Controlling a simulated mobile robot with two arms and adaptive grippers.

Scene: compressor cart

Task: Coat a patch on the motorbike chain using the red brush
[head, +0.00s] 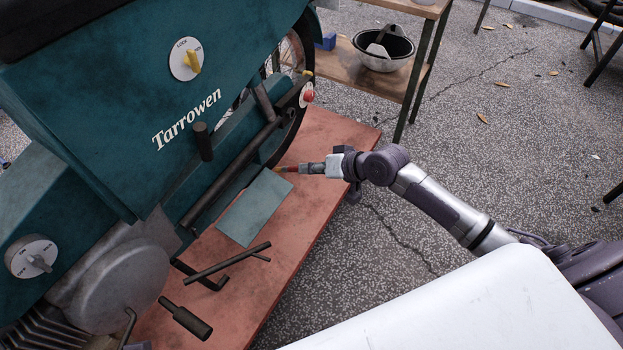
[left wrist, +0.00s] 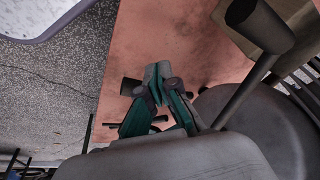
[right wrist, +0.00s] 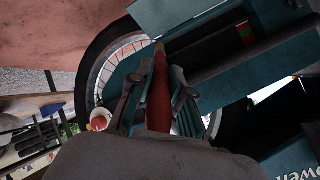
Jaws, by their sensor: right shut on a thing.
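The teal motorbike (head: 190,105), marked "Tarrowen", stands at the left of the head view. My right gripper (head: 318,167) is shut on the red brush (head: 290,169), whose tip points left toward the bike's lower side. In the right wrist view the brush (right wrist: 159,95) stands between the fingers, its pale tip near a teal edge, contact unclear. A small red and green mark (right wrist: 246,32) shows in a dark recess beyond it. I cannot make out the chain clearly. My left gripper (left wrist: 157,88) looks shut and empty above the reddish platform.
The reddish platform (head: 320,145) carries a flat teal panel (head: 254,207), a dark bar (head: 228,262) and a dark-handled tool (head: 186,318). A wooden shelf (head: 343,78) with a bowl (head: 383,50) stands behind. Paved ground right of the platform is open.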

